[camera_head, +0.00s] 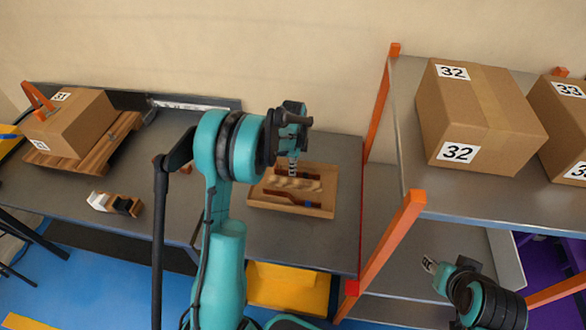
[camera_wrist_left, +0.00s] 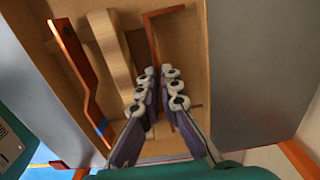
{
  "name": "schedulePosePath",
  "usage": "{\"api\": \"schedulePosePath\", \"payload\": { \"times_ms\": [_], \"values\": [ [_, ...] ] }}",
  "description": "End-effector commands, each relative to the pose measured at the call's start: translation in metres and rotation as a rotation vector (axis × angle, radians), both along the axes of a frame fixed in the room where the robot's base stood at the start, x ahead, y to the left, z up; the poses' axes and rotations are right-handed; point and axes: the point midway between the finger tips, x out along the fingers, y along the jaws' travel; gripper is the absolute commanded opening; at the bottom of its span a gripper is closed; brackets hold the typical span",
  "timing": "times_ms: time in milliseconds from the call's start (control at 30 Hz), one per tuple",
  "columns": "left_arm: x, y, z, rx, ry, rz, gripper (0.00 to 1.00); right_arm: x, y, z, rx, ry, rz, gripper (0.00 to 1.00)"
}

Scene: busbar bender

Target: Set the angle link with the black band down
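A shallow wooden tray (camera_head: 292,208) lies on the grey table, with several parts in it. My left gripper (camera_head: 292,158) points down over it. In the left wrist view, a thin reddish-brown L-shaped link (camera_wrist_left: 152,42) has its long leg running down between the fingers of my left gripper (camera_wrist_left: 159,72). A gap shows between the fingers; whether they press on the link is unclear. No black band shows clearly on it. Beside it lie a pale wooden bar (camera_wrist_left: 112,50) and a red-brown cranked bar with a blue band (camera_wrist_left: 75,65). My right gripper (camera_head: 430,264) is far from the tray.
A white and black block (camera_head: 115,204) stands on the table to the left. A carton (camera_head: 72,122) sits on a wooden pallet at the far left. An orange-posted rack (camera_head: 398,240) with cartons (camera_head: 480,110) borders the table's right side. Bare table surrounds the tray.

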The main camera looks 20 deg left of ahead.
Motion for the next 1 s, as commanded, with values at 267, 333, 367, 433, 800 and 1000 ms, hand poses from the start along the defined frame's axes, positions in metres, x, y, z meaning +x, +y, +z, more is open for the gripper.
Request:
{"api": "schedulePosePath", "payload": {
  "times_ms": [267,333,367,433,800,1000],
  "values": [
    [0.0,0.0,0.0,0.0,0.0,0.0,0.26,0.0,0.0,0.0,0.0,0.0,0.0,0.4],
    [0.0,0.0,0.0,0.0,0.0,0.0,0.26,0.0,0.0,0.0,0.0,0.0,0.0,0.4],
    [0.0,0.0,0.0,0.0,0.0,0.0,0.26,0.0,0.0,0.0,0.0,0.0,0.0,0.4],
    [0.0,0.0,0.003,0.0,0.0,0.0,0.26,0.0,0.0,0.003,0.0,0.0,0.0,0.4],
    [0.0,0.0,0.074,0.0,0.0,0.0,0.26,0.0,0.0,0.025,0.0,0.0,0.0,0.4],
    [0.0,0.0,0.109,0.0,0.0,0.0,0.26,0.0,0.0,0.034,0.0,0.0,0.0,0.4]
  ]
}}
